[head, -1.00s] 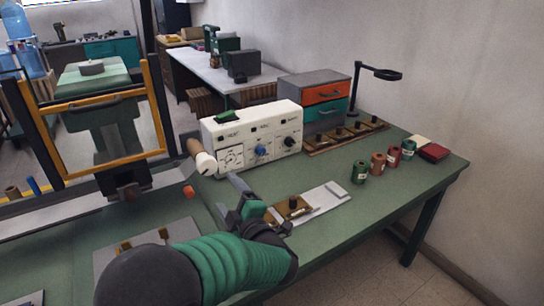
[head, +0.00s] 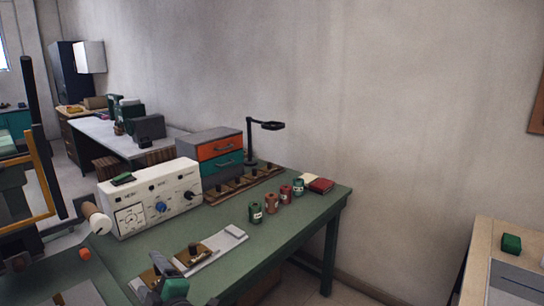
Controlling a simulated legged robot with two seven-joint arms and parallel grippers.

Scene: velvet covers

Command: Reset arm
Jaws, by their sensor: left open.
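My left gripper (head: 162,276) shows at the bottom edge of the head view, over the front of the green workbench (head: 262,232). Its dark and green parts show, its jaws are open, and I see nothing held between them. Most of my left arm is below the frame. A white plate (head: 226,240) with a small brown block bearing a dark knob (head: 193,251) lies just right of and beyond the gripper. I cannot tell whether the gripper touches the block. My right gripper is not in view.
A white control box (head: 150,197) and an orange-and-teal drawer unit (head: 217,151) stand along the bench's back. Several small canisters (head: 271,203) stand at right. A yellow frame (head: 40,185) is at the left. Another table (head: 500,262) stands at the right edge, across open floor.

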